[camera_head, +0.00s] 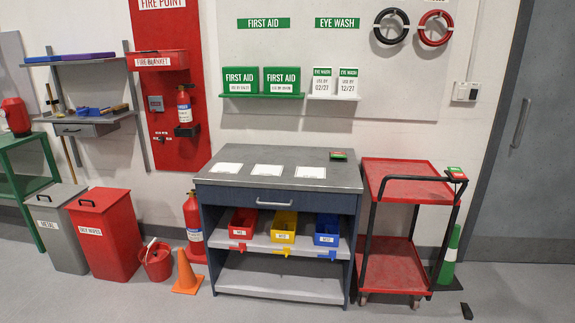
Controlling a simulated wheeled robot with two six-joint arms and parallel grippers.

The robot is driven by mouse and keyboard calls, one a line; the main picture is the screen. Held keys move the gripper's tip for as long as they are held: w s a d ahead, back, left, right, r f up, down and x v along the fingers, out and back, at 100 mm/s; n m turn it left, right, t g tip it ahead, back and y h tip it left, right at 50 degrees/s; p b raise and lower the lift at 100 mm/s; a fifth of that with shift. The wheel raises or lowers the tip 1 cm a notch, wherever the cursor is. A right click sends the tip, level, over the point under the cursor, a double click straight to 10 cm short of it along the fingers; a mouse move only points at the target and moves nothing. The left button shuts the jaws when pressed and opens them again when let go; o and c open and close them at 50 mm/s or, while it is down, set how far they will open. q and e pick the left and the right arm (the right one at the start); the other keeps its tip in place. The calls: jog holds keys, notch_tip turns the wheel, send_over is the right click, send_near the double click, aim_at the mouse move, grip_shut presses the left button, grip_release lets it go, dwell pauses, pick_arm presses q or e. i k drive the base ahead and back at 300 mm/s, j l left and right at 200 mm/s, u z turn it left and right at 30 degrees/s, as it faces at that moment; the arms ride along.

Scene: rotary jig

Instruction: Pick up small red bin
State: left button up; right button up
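A small red bin (242,224) stands on the upper shelf of the grey workbench (345,178), at the left end of a row. It is open-topped, with a white label and a red tag at its front. A yellow bin (283,227) stands to its right, and a blue bin (327,230) is at the right end. The bench top overhangs the bins. Neither of my grippers shows in the head view.
A red two-tier trolley (405,191) stands right of the bench. An orange cone (186,272), a fire extinguisher (193,222), a red bucket (157,262) and a large red waste bin (105,235) stand to its left. The floor before the bench is clear.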

aim_at(242, 225)
jog(key=i, duration=1.65)
